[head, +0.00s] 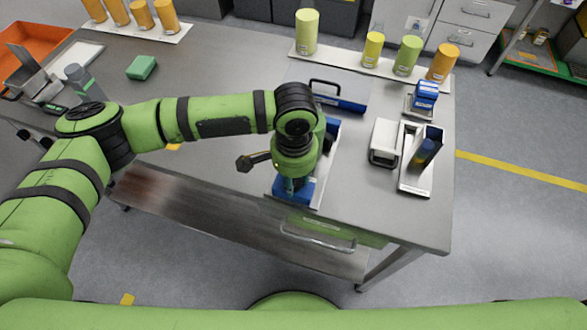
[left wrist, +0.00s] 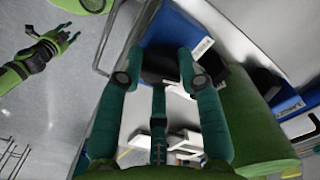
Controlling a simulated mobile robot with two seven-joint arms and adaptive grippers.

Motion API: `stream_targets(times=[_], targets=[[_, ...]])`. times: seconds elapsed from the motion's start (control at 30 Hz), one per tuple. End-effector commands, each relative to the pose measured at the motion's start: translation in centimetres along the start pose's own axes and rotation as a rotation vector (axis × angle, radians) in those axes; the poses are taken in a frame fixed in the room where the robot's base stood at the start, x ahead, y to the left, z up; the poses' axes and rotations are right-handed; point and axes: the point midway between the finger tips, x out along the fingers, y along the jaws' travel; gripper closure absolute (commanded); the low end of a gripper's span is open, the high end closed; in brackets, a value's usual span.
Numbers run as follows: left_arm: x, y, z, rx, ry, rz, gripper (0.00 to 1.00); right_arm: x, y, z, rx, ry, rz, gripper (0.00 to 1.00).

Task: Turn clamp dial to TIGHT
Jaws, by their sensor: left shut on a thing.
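The blue filler machine (head: 306,190) stands near the front edge of the table, partly hidden under my left arm. My left gripper (head: 290,184) points down at it; its fingers are mostly hidden in the head view. In the left wrist view, the left gripper's teal fingers (left wrist: 160,68) are on either side of a dark knob-like part (left wrist: 158,76), seemingly the clamp dial, against a blue housing (left wrist: 172,32). Its markings and setting cannot be read. My right gripper (left wrist: 68,36) shows at the upper left of the left wrist view, away from the machine; its fingertips are small.
On the grey table (head: 225,70), a black-handled blue-and-grey case (head: 335,95) lies behind the machine. A white box (head: 384,140) and a tray (head: 416,178) with a blue item stand right. Yellow, green and orange cylinders (head: 373,48) line the back. A green block (head: 141,67) lies left.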

Motion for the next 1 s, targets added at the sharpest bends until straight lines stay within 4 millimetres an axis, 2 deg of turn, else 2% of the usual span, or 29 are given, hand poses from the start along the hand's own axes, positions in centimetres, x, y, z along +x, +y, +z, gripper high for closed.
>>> stream_targets(times=[0.03,0.4,1.0], targets=[[-0.6,-0.1,-0.2,0.038,0.008,-0.002,0.96,-0.9,0.0,-0.1,0.000,0.000,0.000,0.60],[-0.5,0.1,-0.3,0.358,0.010,-0.004,0.96,-3.6,0.1,-0.4,0.000,0.001,0.000,0.60],[-0.4,0.4,-0.3,0.854,0.014,-0.005,0.97,-6.4,0.1,-0.7,0.000,0.001,0.000,0.60]])
